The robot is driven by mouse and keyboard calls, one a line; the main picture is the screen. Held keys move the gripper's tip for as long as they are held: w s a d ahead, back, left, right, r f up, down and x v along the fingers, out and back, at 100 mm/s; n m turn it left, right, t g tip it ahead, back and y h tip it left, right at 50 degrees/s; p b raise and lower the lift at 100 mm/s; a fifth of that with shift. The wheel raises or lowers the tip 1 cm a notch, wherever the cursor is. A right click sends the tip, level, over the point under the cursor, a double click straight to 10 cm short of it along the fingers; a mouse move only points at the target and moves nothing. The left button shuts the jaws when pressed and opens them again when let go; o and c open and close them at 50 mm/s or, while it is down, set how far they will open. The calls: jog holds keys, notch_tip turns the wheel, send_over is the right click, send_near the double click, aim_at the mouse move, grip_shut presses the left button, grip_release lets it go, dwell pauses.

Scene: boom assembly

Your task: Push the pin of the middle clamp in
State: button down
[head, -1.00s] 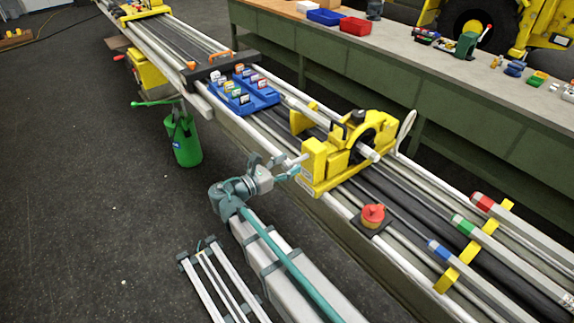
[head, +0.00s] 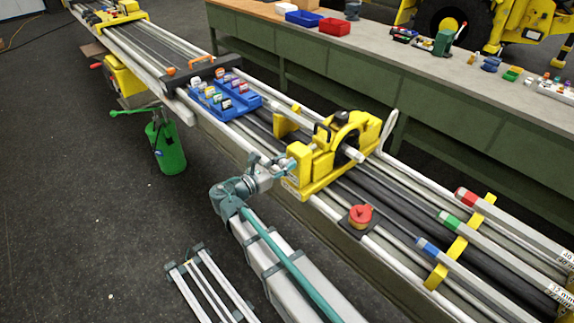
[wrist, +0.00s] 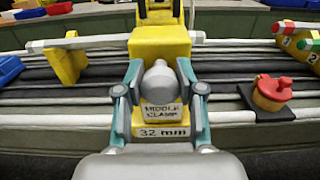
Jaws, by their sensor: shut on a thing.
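The yellow middle clamp (head: 318,170) stands on the rail bed in the head view. Its front, labelled "MIDDLE CLAMP" and "32 mm", faces me in the wrist view (wrist: 172,47). The grey round-ended pin (wrist: 158,80) sticks out of this front towards me. My gripper (head: 282,166) is at the clamp's near left side in the head view. In the wrist view my gripper (wrist: 159,72) is shut on the pin, one finger on each side. How deep the pin sits in the clamp is hidden.
A red knob on a dark plate (head: 360,216) sits right of the clamp. A blue tray (head: 238,106) of small labelled parts lies on the rails to the left. Grey bars with red, green and blue bands (head: 426,246) lie at right. A green workbench (head: 375,95) runs behind.

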jog(key=c, duration=0.7)
grip_release()
jog(key=shift+w+d, duration=0.15)
jog(key=shift+d, duration=0.05)
jog(key=shift+a, duration=0.1)
jog(key=v, duration=1.2)
